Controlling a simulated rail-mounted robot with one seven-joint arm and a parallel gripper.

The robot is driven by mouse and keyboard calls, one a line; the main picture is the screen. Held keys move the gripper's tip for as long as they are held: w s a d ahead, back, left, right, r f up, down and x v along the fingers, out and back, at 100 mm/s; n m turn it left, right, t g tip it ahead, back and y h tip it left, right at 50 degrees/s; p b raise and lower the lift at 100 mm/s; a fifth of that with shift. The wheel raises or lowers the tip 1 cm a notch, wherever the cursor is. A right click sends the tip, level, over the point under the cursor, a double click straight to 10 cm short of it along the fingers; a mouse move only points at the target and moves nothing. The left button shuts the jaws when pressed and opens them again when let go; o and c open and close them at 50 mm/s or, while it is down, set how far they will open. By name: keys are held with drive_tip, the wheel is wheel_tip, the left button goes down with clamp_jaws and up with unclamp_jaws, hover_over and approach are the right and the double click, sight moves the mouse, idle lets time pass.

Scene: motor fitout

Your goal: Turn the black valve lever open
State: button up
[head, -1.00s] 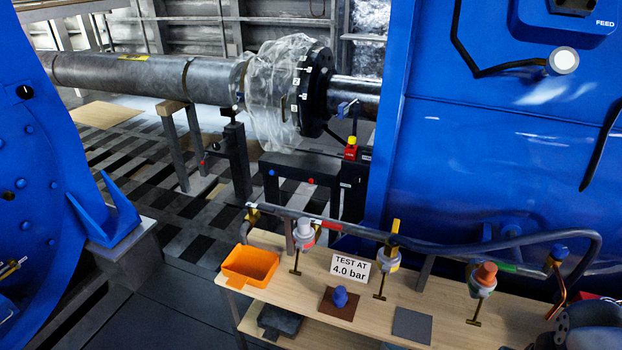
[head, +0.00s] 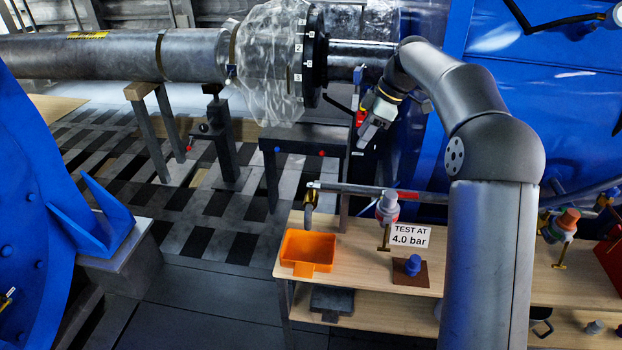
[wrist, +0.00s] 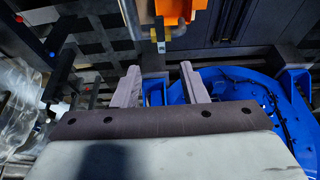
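My gripper (head: 366,138) hangs at the end of my arm, in front of the blue housing and above the far side of the bench. The wrist view shows its two fingers (wrist: 160,70) spread apart with nothing between them. A brass fitting (head: 309,203) with a grey downward outlet sits at the left end of the pipe above the bench, clear of my gripper. In the wrist view the fitting (wrist: 162,34) lies beyond the fingertips. I cannot clearly make out a black valve lever on it; it is too small or hidden.
An orange tray (head: 307,248) stands on the wooden bench (head: 350,268) below the outlet. A gauge-like valve (head: 387,207), a "TEST AT 4.0 bar" sign (head: 410,235) and a blue knob (head: 413,265) are to its right. A plastic-wrapped shaft flange (head: 270,60) is behind.

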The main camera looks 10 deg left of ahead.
sight(333, 186)
drive_tip(key=p+x, duration=0.2)
drive_tip(key=x, duration=1.5)
drive_tip(key=shift+w+d+p, duration=0.1)
drive_tip(key=shift+d+p, duration=0.05)
drive_tip(key=shift+p, duration=0.2)
clamp_jaws()
